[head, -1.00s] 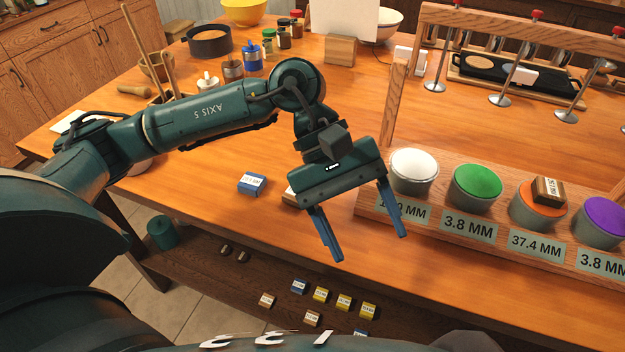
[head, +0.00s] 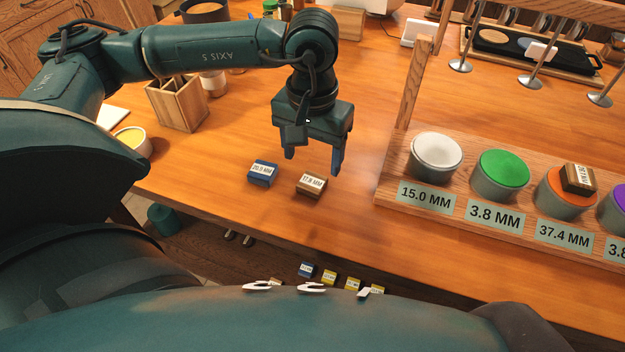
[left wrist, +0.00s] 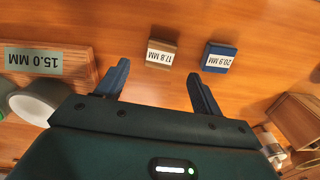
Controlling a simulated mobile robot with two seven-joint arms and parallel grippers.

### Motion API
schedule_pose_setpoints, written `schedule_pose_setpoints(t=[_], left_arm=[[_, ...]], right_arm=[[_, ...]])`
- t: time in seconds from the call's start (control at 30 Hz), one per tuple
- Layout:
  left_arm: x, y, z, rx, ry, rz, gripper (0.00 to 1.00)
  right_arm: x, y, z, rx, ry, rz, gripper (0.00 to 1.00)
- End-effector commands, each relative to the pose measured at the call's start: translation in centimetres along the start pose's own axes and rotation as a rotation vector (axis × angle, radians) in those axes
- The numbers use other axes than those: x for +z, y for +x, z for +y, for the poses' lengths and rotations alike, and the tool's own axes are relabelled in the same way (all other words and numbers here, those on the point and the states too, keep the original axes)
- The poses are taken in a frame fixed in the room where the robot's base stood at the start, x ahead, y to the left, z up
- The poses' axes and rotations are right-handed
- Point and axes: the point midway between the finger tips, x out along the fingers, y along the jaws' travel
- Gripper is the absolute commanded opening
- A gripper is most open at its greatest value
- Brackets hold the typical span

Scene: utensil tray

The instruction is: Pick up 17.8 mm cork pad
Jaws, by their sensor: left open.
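The cork pad labelled 17.8 MM (head: 311,186) is a small brown block lying on the wooden table, near its front edge. It also shows in the left wrist view (left wrist: 161,53), ahead of and between the fingers. My left gripper (head: 313,162) is open and empty. It points down just behind the pad in the head view, its blue fingertips apart from the pad. A blue block labelled 20.9 MM (head: 263,173) lies just left of the pad; the left wrist view shows it too (left wrist: 219,57). My right gripper is not in view.
A wooden rack (head: 393,197) with labelled round pots stands to the right, another brown block (head: 578,178) on its orange pot. A wooden utensil box (head: 178,104) stands at the left. Several small blocks lie below the table's front edge. Table around the pad is mostly clear.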

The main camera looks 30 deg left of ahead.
Motion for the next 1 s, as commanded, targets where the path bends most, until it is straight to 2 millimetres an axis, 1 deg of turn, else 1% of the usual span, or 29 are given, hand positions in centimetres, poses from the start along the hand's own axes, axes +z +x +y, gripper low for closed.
schedule_pose_setpoints(t=[0.1, 0.23, 0.37, 0.4, 0.5, 0.6, 0.77, 0.8, 0.87, 1.0], left_arm=[[0.0, 0.8, 0.0, 0.000, 0.000, -0.001, 0.67], [-0.1, 1.8, 0.0, -0.001, -0.001, -0.004, 0.67], [-0.4, 3.8, -0.1, -0.001, -0.001, -0.005, 0.67], [-0.4, 4.5, -0.1, 0.000, -0.001, -0.004, 0.67], [-0.4, 5.6, -0.1, 0.000, -0.001, -0.004, 0.67], [-0.5, 6.0, -0.1, 0.001, -0.001, 0.000, 0.67], [-0.5, 6.1, -0.1, 0.001, -0.001, 0.000, 0.67], [-0.5, 6.1, -0.1, 0.001, -0.001, 0.000, 0.66], [-0.5, 6.0, -0.1, 0.001, -0.001, 0.000, 0.62], [-0.5, 6.0, -0.1, 0.001, -0.001, 0.000, 0.50]], right_arm=[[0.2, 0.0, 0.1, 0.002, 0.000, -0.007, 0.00], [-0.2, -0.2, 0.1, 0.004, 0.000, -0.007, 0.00], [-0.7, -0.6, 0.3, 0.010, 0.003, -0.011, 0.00], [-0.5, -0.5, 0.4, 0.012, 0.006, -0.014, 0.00], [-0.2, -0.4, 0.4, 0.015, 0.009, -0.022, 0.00], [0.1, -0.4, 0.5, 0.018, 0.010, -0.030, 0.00], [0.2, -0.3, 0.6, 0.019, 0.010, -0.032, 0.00], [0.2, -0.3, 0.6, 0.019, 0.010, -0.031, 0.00], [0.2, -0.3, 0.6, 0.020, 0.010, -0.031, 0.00], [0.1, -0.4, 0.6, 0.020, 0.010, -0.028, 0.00]])
